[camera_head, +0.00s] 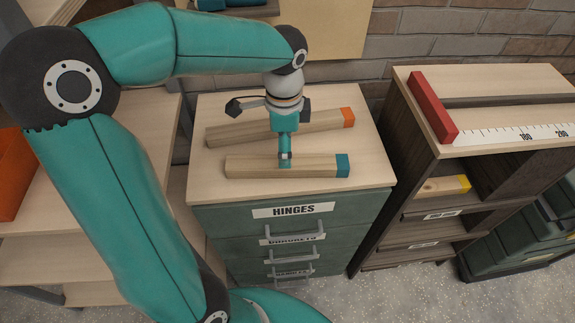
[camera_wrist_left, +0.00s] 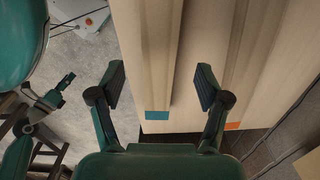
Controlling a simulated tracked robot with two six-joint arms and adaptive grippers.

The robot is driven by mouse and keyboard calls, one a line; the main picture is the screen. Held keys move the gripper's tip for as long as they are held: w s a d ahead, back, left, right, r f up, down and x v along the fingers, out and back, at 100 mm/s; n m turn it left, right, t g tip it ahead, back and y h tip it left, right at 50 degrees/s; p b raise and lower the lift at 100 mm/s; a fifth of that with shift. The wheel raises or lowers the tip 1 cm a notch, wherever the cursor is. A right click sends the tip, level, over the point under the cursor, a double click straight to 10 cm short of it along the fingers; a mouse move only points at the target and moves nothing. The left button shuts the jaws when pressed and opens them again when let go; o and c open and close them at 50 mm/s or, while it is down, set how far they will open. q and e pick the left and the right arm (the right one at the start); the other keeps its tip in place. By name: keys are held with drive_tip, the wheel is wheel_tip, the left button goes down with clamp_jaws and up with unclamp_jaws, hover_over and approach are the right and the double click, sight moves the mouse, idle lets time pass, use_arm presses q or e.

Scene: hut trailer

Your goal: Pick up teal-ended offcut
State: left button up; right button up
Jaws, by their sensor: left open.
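The teal-ended offcut (camera_head: 255,166) is a pale square wooden bar with a teal right end (camera_head: 342,165). It lies on the near part of the drawer cabinet's top. My left gripper (camera_head: 285,158) points down over its middle. In the left wrist view the open fingers (camera_wrist_left: 160,85) are on either side of the offcut (camera_wrist_left: 158,60), with a gap to each side. I cannot tell whether the tips are above it or level with it. A dark shape at the left of the wrist view may be my right gripper (camera_wrist_left: 58,92); its jaws are unclear.
An orange-ended offcut (camera_head: 235,131) lies just behind, slightly slanted; it is right of the fingers in the wrist view. The cabinet (camera_head: 290,212) has a "HINGES" drawer. A shelf unit to the right holds a red bar (camera_head: 433,107), a ruler (camera_head: 520,134) and a yellow-ended piece (camera_head: 445,185).

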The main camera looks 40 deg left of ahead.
sight(319, 165)
use_arm(q)
drive_tip(key=shift+w+d+f, duration=0.1)
drive_tip(key=shift+f, duration=1.5)
drive_tip(key=shift+w+d+f, duration=0.1)
drive_tip(key=shift+f, duration=1.45)
drive_tip(key=c, duration=1.4)
drive_tip(key=shift+r, duration=0.2)
